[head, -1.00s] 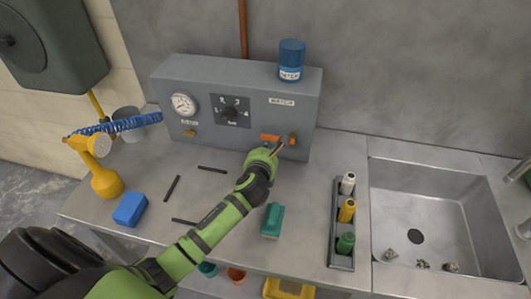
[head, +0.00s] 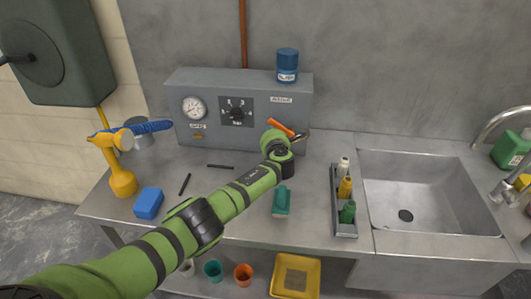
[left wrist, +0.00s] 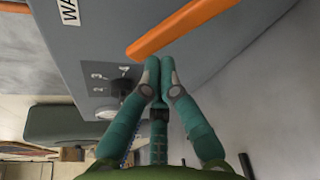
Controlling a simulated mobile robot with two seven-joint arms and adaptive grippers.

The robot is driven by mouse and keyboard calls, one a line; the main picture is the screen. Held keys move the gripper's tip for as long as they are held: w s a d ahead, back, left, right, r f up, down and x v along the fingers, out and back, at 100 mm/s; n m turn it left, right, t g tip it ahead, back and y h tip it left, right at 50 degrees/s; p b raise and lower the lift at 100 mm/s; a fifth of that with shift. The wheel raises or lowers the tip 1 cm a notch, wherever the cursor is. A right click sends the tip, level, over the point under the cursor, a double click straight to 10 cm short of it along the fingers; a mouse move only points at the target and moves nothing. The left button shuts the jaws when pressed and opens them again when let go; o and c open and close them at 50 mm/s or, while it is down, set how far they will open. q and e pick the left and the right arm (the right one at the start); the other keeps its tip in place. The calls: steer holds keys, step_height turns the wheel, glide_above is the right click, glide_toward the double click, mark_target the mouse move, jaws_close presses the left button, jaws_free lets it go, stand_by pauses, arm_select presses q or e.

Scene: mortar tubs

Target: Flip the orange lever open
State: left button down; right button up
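The orange lever (head: 280,127) is on the front of the grey panel box (head: 215,138), under a white label at the right. It slants, with its left end higher than its right. My left gripper (head: 300,136) is at the panel's front, close to the lever's right end. In the left wrist view the lever (left wrist: 185,25) crosses beyond the fingertips (left wrist: 160,66). The fingertips are together with nothing seen between them. I cannot tell whether they touch the lever. My right gripper is not in view.
The panel also carries a gauge (head: 194,107), a black dial (head: 237,113) and a blue jar (head: 287,66) on top. A sink (head: 425,200) is at the right.

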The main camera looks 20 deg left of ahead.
mark_target(277, 123)
arm_select(q)
steer(key=shift+w+d+r+m+y+p, duration=0.15)
steer(key=shift+d+r+m+y+p, duration=0.15)
steer(key=shift+r+m, duration=0.3)
steer(key=shift+w+d+r+m+y+p, duration=0.1)
steer(key=shift+d+r+m+y+p, duration=0.15)
steer(key=shift+r+m, duration=0.3)
steer(key=shift+d+m, duration=0.1)
steer(key=shift+m, duration=0.25)
steer(key=shift+w+d+r, duration=0.2)
steer(key=shift+d+r, duration=0.05)
steer(key=shift+r, duration=0.1)
steer(key=shift+d+r, duration=0.25)
steer(key=shift+d, duration=0.1)
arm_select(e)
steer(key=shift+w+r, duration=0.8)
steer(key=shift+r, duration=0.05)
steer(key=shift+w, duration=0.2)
